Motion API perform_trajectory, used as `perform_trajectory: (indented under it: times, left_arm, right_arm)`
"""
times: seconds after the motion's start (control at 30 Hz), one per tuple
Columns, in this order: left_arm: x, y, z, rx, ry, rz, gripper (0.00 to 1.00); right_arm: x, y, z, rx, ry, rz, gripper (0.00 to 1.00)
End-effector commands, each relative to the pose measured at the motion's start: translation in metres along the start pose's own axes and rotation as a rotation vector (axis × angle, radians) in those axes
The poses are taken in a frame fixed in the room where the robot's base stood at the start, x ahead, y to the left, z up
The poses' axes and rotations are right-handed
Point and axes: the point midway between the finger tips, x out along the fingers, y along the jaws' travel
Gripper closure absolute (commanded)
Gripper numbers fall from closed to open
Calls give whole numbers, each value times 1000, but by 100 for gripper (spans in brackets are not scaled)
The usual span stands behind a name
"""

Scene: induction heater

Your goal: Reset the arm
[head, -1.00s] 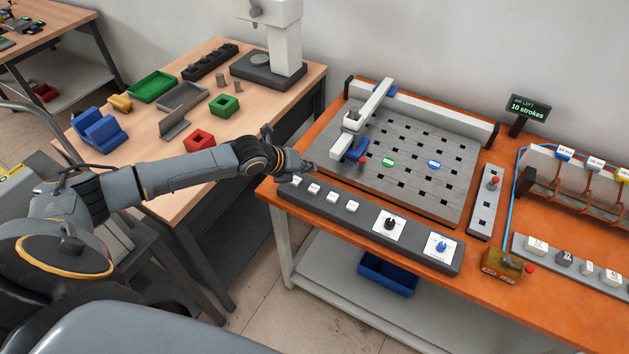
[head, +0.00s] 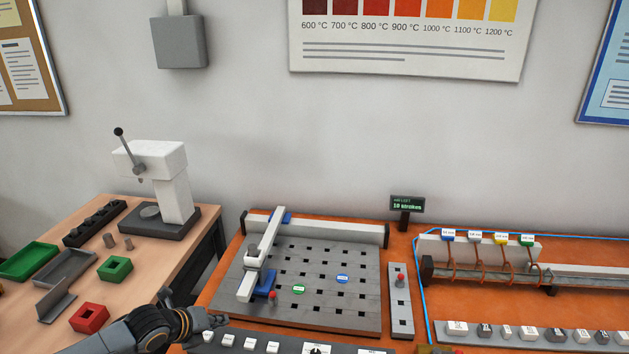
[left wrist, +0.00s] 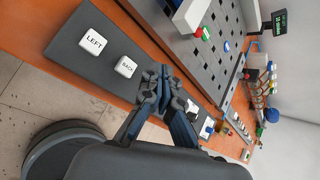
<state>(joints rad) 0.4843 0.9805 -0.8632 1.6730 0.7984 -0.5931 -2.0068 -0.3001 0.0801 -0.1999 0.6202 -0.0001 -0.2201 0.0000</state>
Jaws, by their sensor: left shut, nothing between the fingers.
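My left gripper (head: 214,322) is at the lower left of the head view, at the near left edge of the orange bench, over the left end of the button panel (head: 272,347). In the left wrist view its fingers (left wrist: 160,84) are shut with nothing between them, beside the white LEFT button (left wrist: 92,40) and BACK button (left wrist: 126,67). The white gantry arm (head: 262,250) lies over the left part of the grey slotted board (head: 330,310), with a blue part and a red knob at its near end. My right gripper is not in view.
A green disc (head: 299,289) and a blue disc (head: 342,279) lie on the board. A small display (head: 407,204) reads 10 strokes. The wooden table (head: 128,284) at left holds a white press (head: 160,180) and coloured blocks. A rack with coils (head: 490,262) stands at right.

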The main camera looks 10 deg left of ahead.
Motion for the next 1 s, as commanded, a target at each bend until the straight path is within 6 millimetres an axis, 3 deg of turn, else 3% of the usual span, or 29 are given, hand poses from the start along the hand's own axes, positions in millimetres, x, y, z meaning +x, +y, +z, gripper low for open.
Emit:
perform_trajectory:
  times: [0.17, 0.2, 0.3, 0.4, 0.6, 1.0]
  left_arm:
    - [7, -40, -95, -278, 120, -6, 100]
    - [4, -52, -122, -391, 148, 3, 100]
    - [-13, -72, -175, -703, 183, 50, 100]
    - [-36, -78, -210, -1047, 170, 120, 100]
    - [-81, -58, -241, -1606, 43, 266, 100]
    - [-153, 0, -271, -2275, -307, 463, 100]
  right_arm:
    - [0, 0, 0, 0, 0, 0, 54]
    - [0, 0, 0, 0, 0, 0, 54]
    - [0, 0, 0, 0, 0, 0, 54]
    - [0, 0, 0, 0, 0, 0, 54]
    - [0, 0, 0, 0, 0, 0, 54]
    - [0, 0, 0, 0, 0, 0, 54]
